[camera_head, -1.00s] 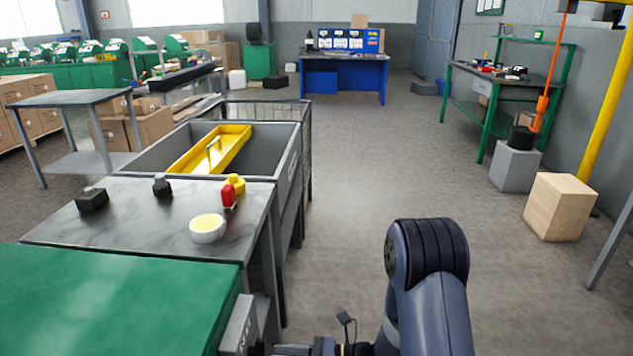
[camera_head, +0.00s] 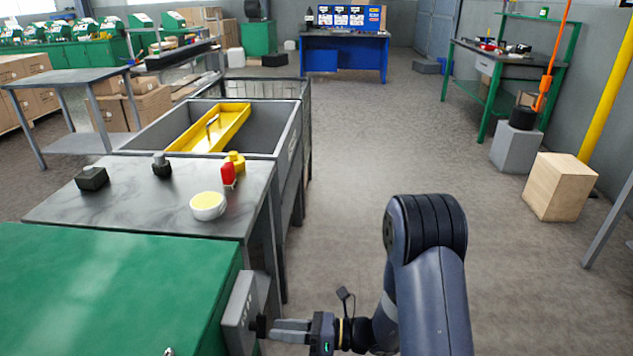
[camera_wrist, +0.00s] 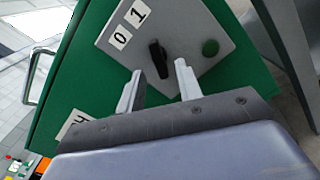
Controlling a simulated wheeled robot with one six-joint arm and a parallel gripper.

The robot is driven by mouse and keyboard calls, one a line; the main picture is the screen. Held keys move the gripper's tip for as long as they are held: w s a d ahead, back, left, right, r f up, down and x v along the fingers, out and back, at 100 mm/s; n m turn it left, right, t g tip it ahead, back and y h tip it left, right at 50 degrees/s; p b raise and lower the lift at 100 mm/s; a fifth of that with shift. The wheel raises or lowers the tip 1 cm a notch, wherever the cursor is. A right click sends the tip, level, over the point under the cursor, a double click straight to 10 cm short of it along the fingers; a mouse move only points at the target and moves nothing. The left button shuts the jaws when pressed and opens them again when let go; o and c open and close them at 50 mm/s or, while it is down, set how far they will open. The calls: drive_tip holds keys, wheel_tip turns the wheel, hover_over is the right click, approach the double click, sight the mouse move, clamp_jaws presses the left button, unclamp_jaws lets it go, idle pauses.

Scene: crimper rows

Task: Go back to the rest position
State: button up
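My gripper (camera_wrist: 160,72) is open, with its two pale fingers apart and nothing between them that I can see held. A black rotary knob (camera_wrist: 159,58) on a grey switch panel (camera_wrist: 185,27) stands just ahead of the fingertips, about in line with the gap. I cannot tell whether the fingers touch it. In the head view, my gripper (camera_head: 277,330) points left at the panel (camera_head: 239,312) on the side of the green cabinet (camera_head: 110,290).
A grey worktop (camera_head: 140,210) beyond the cabinet holds a yellow-topped round dish (camera_head: 207,206), a red item (camera_head: 228,175) and dark blocks. A grey bin (camera_head: 285,135) with a yellow tray (camera_head: 235,119) follows. A wooden box (camera_head: 560,188) stands right. The floor between is clear.

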sight(266, 329)
drive_tip(key=a, duration=0.3)
drive_tip(key=shift+w, duration=0.1)
drive_tip(key=shift+w+a+n+b, duration=0.1)
drive_tip(key=shift+n+b, duration=2.15)
drive_tip(key=shift+b, duration=0.55)
drive_tip(key=shift+w+a+n+b, duration=0.1)
drive_tip(key=shift+n+b, duration=2.15)
drive_tip(key=shift+b, duration=0.55)
drive_tip(key=shift+s, duration=0.1)
